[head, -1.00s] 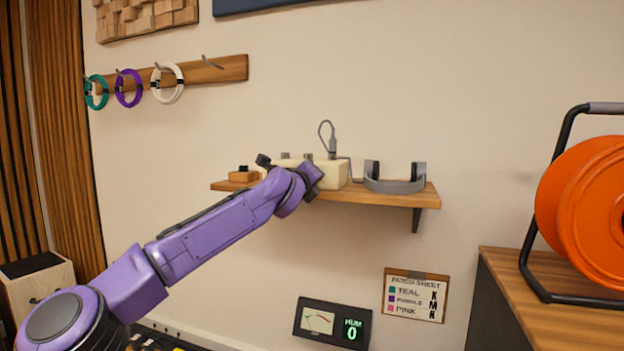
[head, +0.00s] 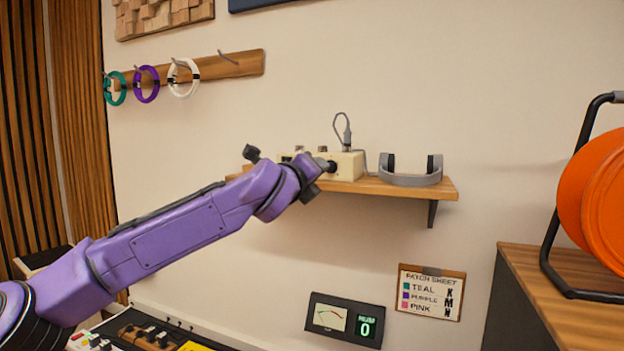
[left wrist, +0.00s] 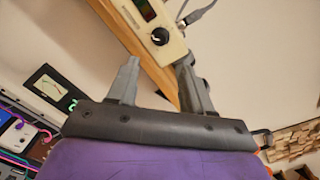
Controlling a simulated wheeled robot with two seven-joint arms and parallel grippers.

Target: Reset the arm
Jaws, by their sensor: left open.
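My left arm comes in from the lower left of the head view, purple with dark joints. It reaches up and right, and its left gripper (head: 316,178) is just in front of the wall shelf (head: 405,190), near the cream box (head: 348,163). In the left wrist view the gripper (left wrist: 160,78) has its two grey fingers apart with nothing between them. The cream box (left wrist: 158,38), with a black knob, shows beyond the fingers. In the head view my arm hides part of the shelf and box. My right gripper is in neither view.
Grey headphones (head: 410,175) lie on the shelf. Coiled cables (head: 147,84) hang from a rack (head: 236,66) at upper left. A meter display (head: 340,320) and patch sheet (head: 432,292) are below. An orange reel (head: 595,190) stands on a cabinet (head: 575,275) at right. Wall space between is bare.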

